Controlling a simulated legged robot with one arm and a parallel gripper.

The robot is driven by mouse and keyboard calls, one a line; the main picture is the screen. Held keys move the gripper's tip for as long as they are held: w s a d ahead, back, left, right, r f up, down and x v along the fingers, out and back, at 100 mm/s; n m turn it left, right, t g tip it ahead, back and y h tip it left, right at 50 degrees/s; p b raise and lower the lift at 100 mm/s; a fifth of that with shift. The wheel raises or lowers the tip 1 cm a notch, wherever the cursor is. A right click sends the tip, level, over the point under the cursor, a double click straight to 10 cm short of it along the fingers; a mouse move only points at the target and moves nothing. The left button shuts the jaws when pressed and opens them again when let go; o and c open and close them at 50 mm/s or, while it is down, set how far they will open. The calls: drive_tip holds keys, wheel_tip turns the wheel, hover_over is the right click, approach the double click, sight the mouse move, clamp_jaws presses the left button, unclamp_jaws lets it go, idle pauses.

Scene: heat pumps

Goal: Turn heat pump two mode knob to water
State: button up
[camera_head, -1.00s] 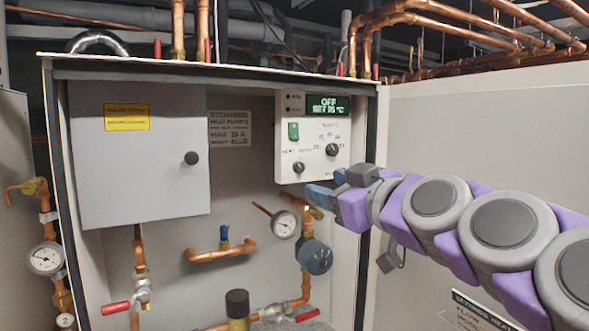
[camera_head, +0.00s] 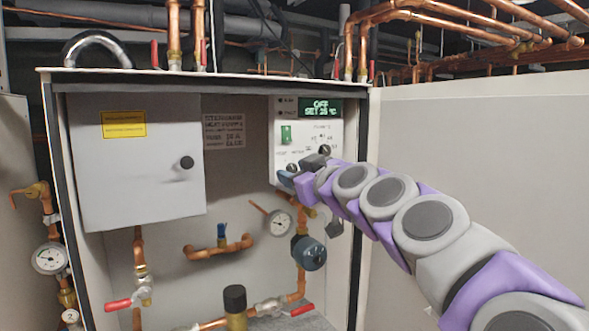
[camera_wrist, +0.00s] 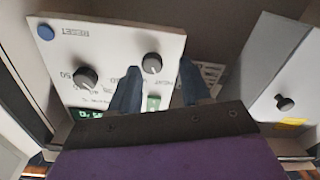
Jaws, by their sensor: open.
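The white control panel (camera_head: 309,120) has a green display (camera_head: 320,107) reading OFF. Its mode knob (camera_head: 292,168) is small and dark, at the lower left. In the wrist view the mode knob (camera_wrist: 151,63) appears beside the word HEAT; its exact setting is too small to tell. My gripper (camera_head: 287,180) is just in front of the panel's lower edge, by the mode knob. In the wrist view my gripper (camera_wrist: 160,82) is open, with the knob showing between its two blue fingers and nothing gripped. I cannot tell whether a finger touches the panel.
A second dark knob (camera_wrist: 85,77), marked 50, and a blue RESET button (camera_wrist: 45,32) are on the same panel. A grey box (camera_head: 140,160) stands to the left. Copper pipes, a gauge (camera_head: 280,223) and a blue-grey pump (camera_head: 312,253) are below.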

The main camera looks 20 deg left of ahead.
drive_tip(key=shift+w+d, duration=0.25)
drive_tip(key=shift+w, duration=0.25)
drive_tip(key=shift+w+d, duration=0.25)
drive_tip(key=shift+w, duration=0.25)
drive_tip(key=shift+s+a+f, duration=0.1)
drive_tip(key=shift+s+a, duration=0.05)
drive_tip(key=shift+a, duration=0.4)
drive_tip(key=shift+s+a, duration=0.15)
drive_tip(key=shift+a, duration=0.35)
drive_tip(key=shift+c, duration=0.9)
drive_tip(key=shift+w+d, duration=0.2)
drive_tip(key=shift+d, duration=0.2)
drive_tip(key=c, duration=0.4)
clamp_jaws()
